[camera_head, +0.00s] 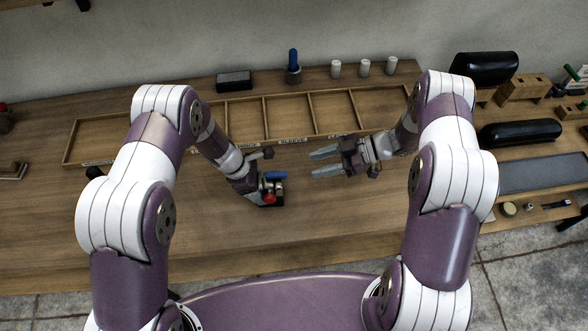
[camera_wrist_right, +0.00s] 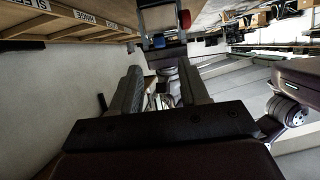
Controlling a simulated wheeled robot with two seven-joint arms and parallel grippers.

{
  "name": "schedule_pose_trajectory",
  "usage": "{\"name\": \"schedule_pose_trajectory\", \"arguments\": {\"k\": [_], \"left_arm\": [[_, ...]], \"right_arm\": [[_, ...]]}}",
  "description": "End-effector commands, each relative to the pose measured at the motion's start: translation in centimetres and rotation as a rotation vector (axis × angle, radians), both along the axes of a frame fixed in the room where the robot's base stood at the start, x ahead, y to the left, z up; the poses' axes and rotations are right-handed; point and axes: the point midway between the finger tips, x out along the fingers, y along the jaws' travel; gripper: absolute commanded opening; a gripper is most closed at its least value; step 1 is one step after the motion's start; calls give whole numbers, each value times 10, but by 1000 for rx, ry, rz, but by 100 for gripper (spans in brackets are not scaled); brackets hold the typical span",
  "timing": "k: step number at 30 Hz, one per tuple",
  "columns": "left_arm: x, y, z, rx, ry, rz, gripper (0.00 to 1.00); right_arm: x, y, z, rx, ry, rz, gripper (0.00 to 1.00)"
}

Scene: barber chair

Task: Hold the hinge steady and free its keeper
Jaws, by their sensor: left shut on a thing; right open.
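A small assembly, which I take for the hinge, stands on the table in the head view. It has a dark base (camera_head: 278,203), a red round part (camera_head: 269,198) low on its front and a blue part (camera_head: 275,176) sticking out to the right. My left gripper (camera_head: 265,183) is shut on it and hides much of it. My right gripper (camera_head: 326,163) is open and empty, to the right of the hinge and apart from it. In the right wrist view the red part (camera_wrist_right: 185,18) shows beyond the open fingers (camera_wrist_right: 163,78). I cannot tell which part is the keeper.
A shallow divided wooden tray (camera_head: 240,143) with labels lies behind the grippers. A dark block (camera_head: 234,80), a blue-handled item (camera_head: 293,66) and white cylinders (camera_head: 364,67) stand behind it. Black cushions (camera_head: 520,132) lie at right. The wooden table (camera_head: 330,225) in front is clear.

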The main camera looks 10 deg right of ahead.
Motion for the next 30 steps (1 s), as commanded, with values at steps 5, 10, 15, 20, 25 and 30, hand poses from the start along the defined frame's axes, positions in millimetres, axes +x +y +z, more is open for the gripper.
{"name": "schedule_pose_trajectory", "arguments": {"k": [5, 10, 15, 20, 25, 30], "left_arm": [[1, 0, 1, -1, -1, 0, 13], [1, 0, 1, -1, -1, -1, 13], [1, 0, 1, -1, -2, 0, 12], [1, 0, 1, -1, -1, -1, 12], [1, 0, 1, -1, -2, 0, 12], [1, 0, 1, -1, -2, 1, 12]], "right_arm": [[2, 41, -17, -1, 2, 1, 45], [4, 64, -27, -2, 4, -2, 45], [5, 71, -30, -2, 3, -4, 45], [5, 71, -30, -2, 3, -4, 45], [5, 70, -30, -2, 3, -4, 0], [9, 71, -29, 0, -4, 28, 0]]}}
